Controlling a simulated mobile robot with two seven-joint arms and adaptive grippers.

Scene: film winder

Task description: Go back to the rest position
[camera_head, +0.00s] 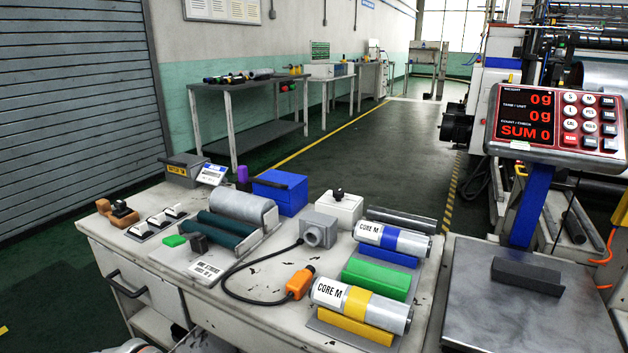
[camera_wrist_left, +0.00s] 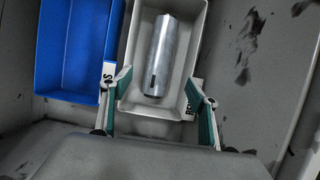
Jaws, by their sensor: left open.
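My left gripper (camera_wrist_left: 159,78) shows in the left wrist view with its two green-lined fingers spread wide. Nothing is held between them. Beyond the fingers a silver cylinder (camera_wrist_left: 161,58) lies in a pale grey bin (camera_wrist_left: 131,45). A small part of my left arm shows at the bottom left edge of the head view, but the gripper itself is out of that view. My right gripper is in neither view.
A blue bin (camera_wrist_left: 62,50) stands left of the grey bin. The workbench (camera_head: 258,265) carries a silver roller (camera_head: 242,207), two labelled cores, a blue box (camera_head: 280,192) and an orange connector (camera_head: 299,283). A scale with a red display (camera_head: 555,120) stands at right.

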